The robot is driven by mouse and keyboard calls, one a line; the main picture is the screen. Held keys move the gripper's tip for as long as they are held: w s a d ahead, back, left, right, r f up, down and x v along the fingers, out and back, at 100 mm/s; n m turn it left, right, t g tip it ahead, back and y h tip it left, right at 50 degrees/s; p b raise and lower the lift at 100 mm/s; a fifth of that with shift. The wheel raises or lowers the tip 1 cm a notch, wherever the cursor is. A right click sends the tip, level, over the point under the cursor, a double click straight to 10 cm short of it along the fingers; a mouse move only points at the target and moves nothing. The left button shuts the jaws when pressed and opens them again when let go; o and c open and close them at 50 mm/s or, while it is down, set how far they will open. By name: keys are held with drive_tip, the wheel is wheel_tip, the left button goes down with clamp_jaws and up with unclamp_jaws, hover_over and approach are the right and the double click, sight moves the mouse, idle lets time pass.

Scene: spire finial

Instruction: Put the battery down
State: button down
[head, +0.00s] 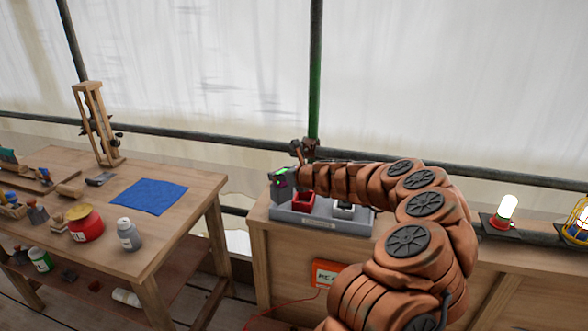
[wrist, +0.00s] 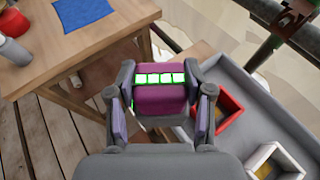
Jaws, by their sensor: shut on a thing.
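The battery (wrist: 160,98) is a purple block with a row of lit pale-green squares along its far side. My gripper (wrist: 163,112) is shut on it, one finger on each side. In the head view the battery (head: 284,172) shows small and partly hidden at the end of my arm, above the left end of a grey tray (head: 318,220). In the wrist view the tray (wrist: 236,84) lies to the right and below. I cannot tell whether the battery touches anything underneath.
The tray holds a red open socket (head: 303,203) and a white one (head: 343,211). A wooden table (head: 190,191) at left carries a blue cloth (head: 149,196), a red jar (head: 86,226) and a grey bottle (head: 128,234). A lit lamp (head: 505,212) stands at right. A pole rises behind the tray.

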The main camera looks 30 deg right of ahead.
drive_tip(key=s+a+r, duration=0.1)
drive_tip(key=a, duration=0.6)
drive_tip(key=shift+a, duration=0.25)
